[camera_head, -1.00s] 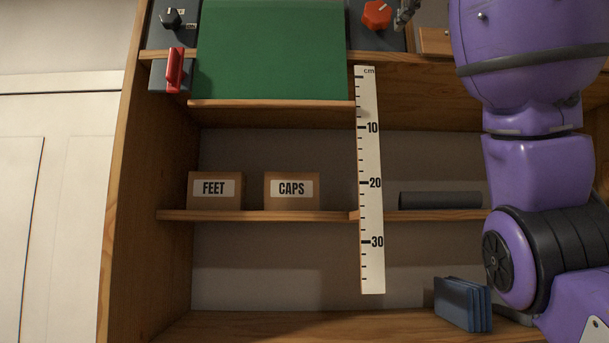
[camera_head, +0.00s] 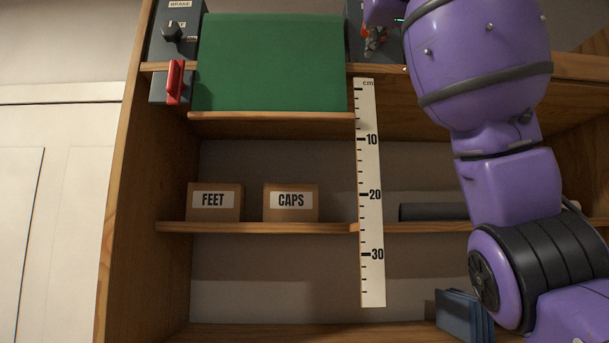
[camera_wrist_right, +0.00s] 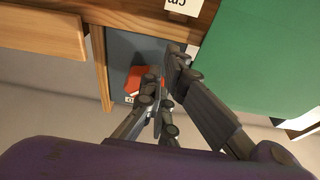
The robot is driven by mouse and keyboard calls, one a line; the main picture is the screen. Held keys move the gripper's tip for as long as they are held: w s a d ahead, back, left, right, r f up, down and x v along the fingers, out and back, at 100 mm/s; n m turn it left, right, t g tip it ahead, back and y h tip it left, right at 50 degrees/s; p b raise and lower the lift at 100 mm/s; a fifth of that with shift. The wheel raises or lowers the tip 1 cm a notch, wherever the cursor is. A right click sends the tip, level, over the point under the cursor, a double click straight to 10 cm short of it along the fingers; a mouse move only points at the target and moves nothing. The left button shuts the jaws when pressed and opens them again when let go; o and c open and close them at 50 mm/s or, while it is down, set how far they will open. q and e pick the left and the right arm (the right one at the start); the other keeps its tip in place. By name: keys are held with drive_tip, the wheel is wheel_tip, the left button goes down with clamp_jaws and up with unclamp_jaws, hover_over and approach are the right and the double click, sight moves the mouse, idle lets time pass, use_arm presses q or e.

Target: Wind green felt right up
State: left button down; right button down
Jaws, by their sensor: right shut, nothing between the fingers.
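The green felt (camera_head: 270,62) is a flat sheet at the top of the cabinet in the head view, its lower edge just above a narrow wooden ledge. It also fills the upper right of the right wrist view (camera_wrist_right: 265,55). A red-orange knob (camera_wrist_right: 136,76) sits on a grey panel right of the felt. My right gripper (camera_wrist_right: 165,75) is shut and empty in front of this knob and partly hides it; I cannot tell whether they touch. In the head view the knob (camera_head: 381,33) is mostly covered. My left gripper is not in view.
A white centimetre ruler (camera_head: 370,200) hangs below the felt's right end. A red lever (camera_head: 174,82) and black brake knob (camera_head: 172,31) are left of it. FEET (camera_head: 214,215) and CAPS (camera_head: 291,215) boxes, a dark roll (camera_head: 430,212) and blue items (camera_head: 460,315) occupy lower shelves.

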drive_tip(key=shift+w+a, duration=0.1)
drive_tip(key=shift+w, duration=0.5)
drive_tip(key=shift+r, duration=0.2)
drive_tip(key=shift+d+f, duration=0.2)
drive_tip(key=shift+d, duration=0.2)
drive_tip(key=shift+d+r, duration=0.1)
drive_tip(key=shift+d, duration=1.3)
idle(0.3)
